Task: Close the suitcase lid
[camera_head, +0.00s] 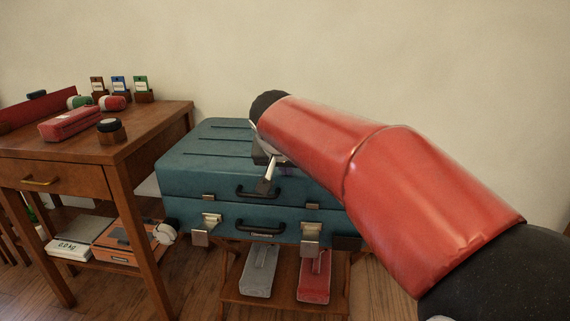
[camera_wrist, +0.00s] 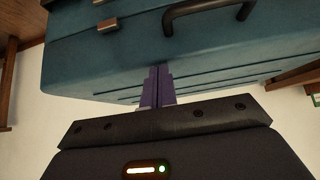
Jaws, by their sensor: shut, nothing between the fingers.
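The teal suitcase (camera_head: 183,202) lies flat on a wooden stand. Its lid (camera_head: 205,150) is down over the base, with a dark seam between the two; I cannot tell whether a thin gap remains. Black handles show on both halves, and metal latch plates (camera_head: 200,238) hang at the front. My gripper (camera_head: 286,171) is over the lid's front right part, partly hidden by my red arm. In the wrist view, its purple fingers (camera_wrist: 158,72) are together and empty, at the lid's edge near a handle (camera_wrist: 205,12); contact is unclear.
A wooden desk (camera_head: 150,128) stands close on the left, with a red case (camera_head: 70,123), a round jar and small boxes on top. An orange case (camera_head: 125,240) and headphones sit on its lower shelf. Grey and red items lie below the suitcase. The wall is behind.

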